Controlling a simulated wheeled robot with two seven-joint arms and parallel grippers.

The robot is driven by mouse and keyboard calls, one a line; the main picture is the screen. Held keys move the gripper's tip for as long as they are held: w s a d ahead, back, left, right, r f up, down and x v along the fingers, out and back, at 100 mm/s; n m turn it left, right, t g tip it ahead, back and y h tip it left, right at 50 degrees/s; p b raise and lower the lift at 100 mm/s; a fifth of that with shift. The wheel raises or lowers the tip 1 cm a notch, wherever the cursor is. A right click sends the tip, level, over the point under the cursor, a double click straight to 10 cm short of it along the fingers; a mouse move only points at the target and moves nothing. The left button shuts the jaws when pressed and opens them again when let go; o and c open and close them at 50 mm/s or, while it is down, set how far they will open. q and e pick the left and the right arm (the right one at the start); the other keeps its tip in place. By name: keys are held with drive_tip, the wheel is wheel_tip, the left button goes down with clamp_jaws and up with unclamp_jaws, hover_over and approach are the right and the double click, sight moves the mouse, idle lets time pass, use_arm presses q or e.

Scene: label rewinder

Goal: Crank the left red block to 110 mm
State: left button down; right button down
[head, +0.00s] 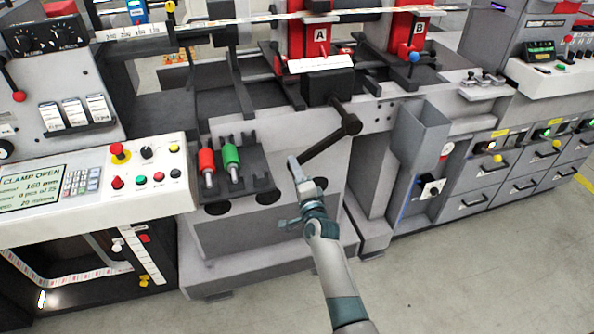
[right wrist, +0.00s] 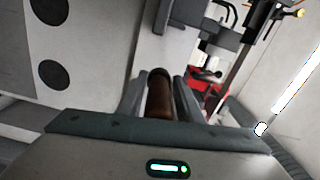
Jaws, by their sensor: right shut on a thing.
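The left red block (head: 314,38), marked A, stands on the machine's rails at the top of the head view. A black crank arm (head: 328,143) runs down and left from its round hub (head: 352,124), below block A. My right gripper (head: 297,172) is at the crank's lower end. In the right wrist view a brown crank handle (right wrist: 159,92) sits between the two fingers of my right gripper (right wrist: 160,102), which is shut on it. The fingers hide most of the handle in the head view. My left gripper is out of view.
A second red block (head: 408,36), marked B, stands to the right. A scale strip (head: 140,32) lies at upper left. The panel display (head: 32,187) reads CLAMP OPEN, 160 mm. A grey chute (head: 418,135) stands right of the crank.

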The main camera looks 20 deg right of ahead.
drive_tip(key=shift+r, duration=0.2)
drive_tip(key=c, duration=1.5)
unclamp_jaws()
drive_tip(key=shift+c, duration=0.2)
drive_tip(key=shift+s, duration=0.1)
drive_tip(key=shift+s+p, duration=0.4)
drive_tip(key=shift+s, duration=0.1)
drive_tip(key=s+p, duration=0.5)
drive_tip(key=s, duration=1.1)
drive_tip(key=shift+d+p, duration=0.3)
drive_tip(key=shift+p, duration=0.1)
drive_tip(key=shift+s, duration=0.1)
